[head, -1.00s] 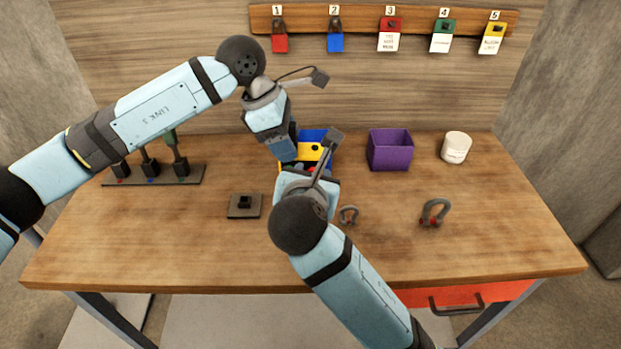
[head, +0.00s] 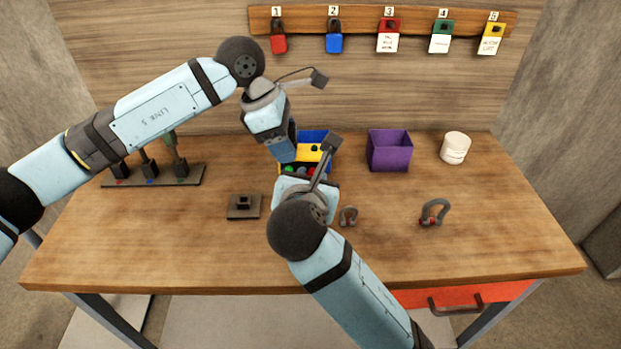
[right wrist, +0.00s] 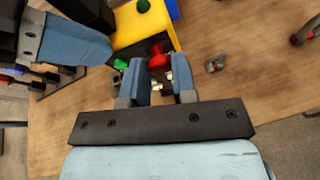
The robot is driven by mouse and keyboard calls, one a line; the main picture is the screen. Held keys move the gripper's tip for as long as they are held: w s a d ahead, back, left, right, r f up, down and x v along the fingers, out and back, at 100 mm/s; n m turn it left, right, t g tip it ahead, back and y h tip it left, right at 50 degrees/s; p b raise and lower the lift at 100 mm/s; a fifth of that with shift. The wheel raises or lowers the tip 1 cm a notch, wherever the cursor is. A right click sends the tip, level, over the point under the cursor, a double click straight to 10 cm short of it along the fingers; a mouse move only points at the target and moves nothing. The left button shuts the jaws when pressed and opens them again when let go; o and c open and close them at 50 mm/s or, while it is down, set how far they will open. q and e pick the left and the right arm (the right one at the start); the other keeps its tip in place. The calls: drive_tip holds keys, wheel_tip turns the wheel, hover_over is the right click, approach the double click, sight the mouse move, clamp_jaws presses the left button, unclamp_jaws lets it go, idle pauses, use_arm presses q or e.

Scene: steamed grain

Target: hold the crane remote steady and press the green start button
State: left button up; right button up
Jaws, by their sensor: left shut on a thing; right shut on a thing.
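The yellow box-shaped body that looks like the crane remote (head: 302,153) is between my two grippers at the middle back of the table. It also shows at the top of the right wrist view (right wrist: 140,28), with a dark green round button (right wrist: 143,6). A red knob (right wrist: 157,57) and a bright green piece (right wrist: 120,64) show just below it. My left gripper (head: 286,154) is shut at the remote's left side; the contact is partly hidden. My right gripper (right wrist: 160,76) is shut in front of the red knob; what lies between its fingers is unclear.
A blue part (head: 313,136) shows behind the yellow body. A purple bin (head: 389,152) and a white pot (head: 455,148) stand to the right. Padlocks (head: 334,42) hang behind.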

drive_tip(key=o, duration=1)
drive_tip(key=shift+c, duration=0.2)
drive_tip(key=v, duration=0.7)
drive_tip(key=shift+s, duration=0.2)
drive_tip(key=shift+r, duration=0.1)
clamp_jaws()
idle(0.6)
